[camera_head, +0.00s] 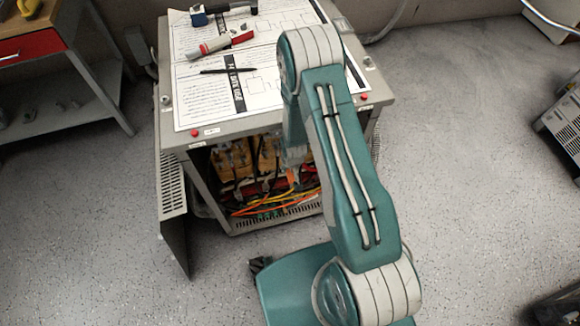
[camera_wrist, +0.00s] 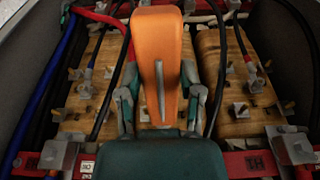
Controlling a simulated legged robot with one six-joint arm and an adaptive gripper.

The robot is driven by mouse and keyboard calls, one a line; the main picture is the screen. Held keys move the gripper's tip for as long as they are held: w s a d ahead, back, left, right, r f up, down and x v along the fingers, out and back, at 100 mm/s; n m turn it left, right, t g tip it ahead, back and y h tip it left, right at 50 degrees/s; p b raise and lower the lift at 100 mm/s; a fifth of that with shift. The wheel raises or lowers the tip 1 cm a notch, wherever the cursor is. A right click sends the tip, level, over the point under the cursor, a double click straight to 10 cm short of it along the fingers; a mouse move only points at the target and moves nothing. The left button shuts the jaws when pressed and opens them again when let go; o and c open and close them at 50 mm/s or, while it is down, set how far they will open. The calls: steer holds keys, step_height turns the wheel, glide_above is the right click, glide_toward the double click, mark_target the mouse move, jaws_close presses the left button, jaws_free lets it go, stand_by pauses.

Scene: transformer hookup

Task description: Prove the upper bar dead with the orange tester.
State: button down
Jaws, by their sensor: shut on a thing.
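The orange tester (camera_wrist: 158,50) stands out large in the middle of the wrist view, with a grey strip along its face. My gripper (camera_wrist: 160,98) is shut on it, one finger on each side. A red bar (camera_wrist: 245,164) with white labels crosses the bottom of the wrist view, partly hidden by my gripper. Another red bar (camera_wrist: 95,15) runs along the top, partly hidden by the tester. I cannot tell which is the upper bar, nor whether the tester touches either. In the head view my gripper (camera_head: 293,160) is inside the cabinet opening, partly hidden by my arm.
The cabinet (camera_head: 205,140) holds yellowish coils (camera_wrist: 222,70), metal terminals and blue, black and red cables (camera_wrist: 50,75). Its door (camera_head: 172,205) hangs open at the left. Papers (camera_head: 225,95), a pen (camera_head: 228,71) and a red-grey tool (camera_head: 222,44) lie on top.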

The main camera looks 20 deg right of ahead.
stand_by(0.3)
steer(key=s, duration=0.7)
stand_by(0.5)
steer(key=shift+r, duration=0.15)
